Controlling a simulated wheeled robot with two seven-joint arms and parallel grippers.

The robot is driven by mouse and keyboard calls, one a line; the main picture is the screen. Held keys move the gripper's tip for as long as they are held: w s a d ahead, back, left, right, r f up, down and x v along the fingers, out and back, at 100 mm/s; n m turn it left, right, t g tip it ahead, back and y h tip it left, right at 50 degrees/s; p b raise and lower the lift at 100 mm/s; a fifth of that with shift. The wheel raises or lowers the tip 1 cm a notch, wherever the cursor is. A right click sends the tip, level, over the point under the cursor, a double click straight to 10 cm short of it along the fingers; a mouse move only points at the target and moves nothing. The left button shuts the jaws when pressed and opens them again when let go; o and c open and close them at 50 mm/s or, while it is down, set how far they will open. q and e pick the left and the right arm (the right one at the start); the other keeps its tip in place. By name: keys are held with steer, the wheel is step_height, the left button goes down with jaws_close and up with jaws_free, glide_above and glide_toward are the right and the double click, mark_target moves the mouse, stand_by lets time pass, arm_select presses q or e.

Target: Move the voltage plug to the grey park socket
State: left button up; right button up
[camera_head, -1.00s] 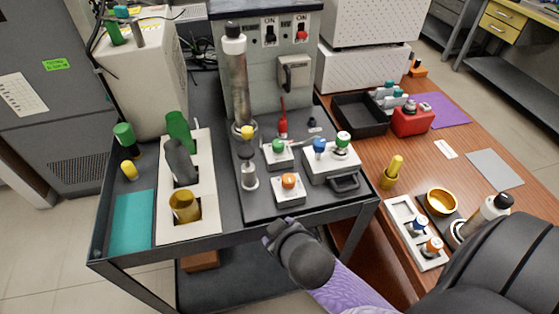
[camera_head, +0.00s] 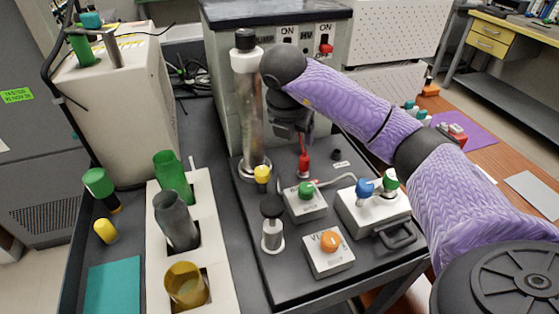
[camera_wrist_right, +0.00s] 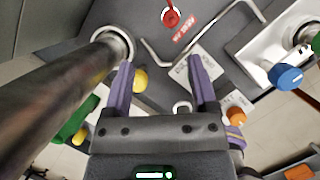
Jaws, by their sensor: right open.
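The red voltage plug (camera_head: 304,165) stands upright on the dark panel on the cart, in front of the grey cabinet. It also shows at the top of the wrist view (camera_wrist_right: 172,16), beside a red label. A small dark round piece (camera_head: 337,155), which looks like the park socket, sits just right of the plug in the head view. My right gripper (camera_head: 298,135) is above and behind the plug, pointing down. In the wrist view its purple fingers (camera_wrist_right: 161,75) are apart and empty, with the plug beyond their tips. My left gripper is not in view.
A tall metal cylinder (camera_head: 248,110) stands close left of my right gripper. A green-knob box (camera_head: 306,205), an orange-knob box (camera_head: 328,252) and a blue-and-green-knob box (camera_head: 372,212) stand in front. A white rack (camera_head: 215,230) with coloured tubes is at left.

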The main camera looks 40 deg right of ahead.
mark_target(305, 156)
steer(key=f, duration=0.1)
steer(key=d+f+b, duration=0.1)
steer(key=f, duration=0.1)
steer(key=d+f, duration=0.1)
steer(key=shift+d+f+b, duration=0.25)
steer(key=shift+b, duration=0.1)
steer(key=b+x, duration=0.2)
steer(key=x, duration=0.2)
steer(key=shift+s+d+f, duration=0.1)
steer(key=shift+d+f, duration=0.15)
steer(key=shift+f, duration=0.2)
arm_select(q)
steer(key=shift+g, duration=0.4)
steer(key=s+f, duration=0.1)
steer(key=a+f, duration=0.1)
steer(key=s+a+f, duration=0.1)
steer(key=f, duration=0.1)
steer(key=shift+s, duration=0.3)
arm_select(e)
steer(key=c, duration=0.7)
steer(key=shift+c, duration=1.1)
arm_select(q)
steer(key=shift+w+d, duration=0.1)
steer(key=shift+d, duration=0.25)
arm_select(e)
jaws_close()
